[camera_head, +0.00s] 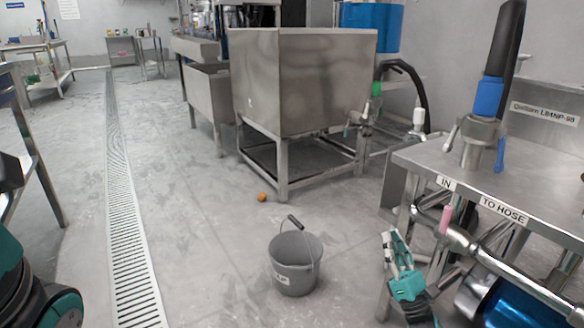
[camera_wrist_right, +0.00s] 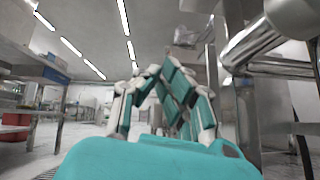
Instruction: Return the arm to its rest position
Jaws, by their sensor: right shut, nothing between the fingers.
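My right gripper (camera_head: 391,240) is at the lower right of the head view, with pale and teal fingers pointing up. It is shut and empty, just left of the steel table with the pipes. In the right wrist view its fingers (camera_wrist_right: 160,78) lean together above the teal palm, with nothing held between them. Teal and black parts at the lower left edge of the head view look like my left arm, but the left gripper itself does not show.
A steel table (camera_head: 535,188) with a valve and pipes stands close at the right. A grey bucket (camera_head: 296,278) stands on the floor left of my right gripper. A large steel tank (camera_head: 310,85) stands behind. A small orange object (camera_head: 262,197) lies on open floor.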

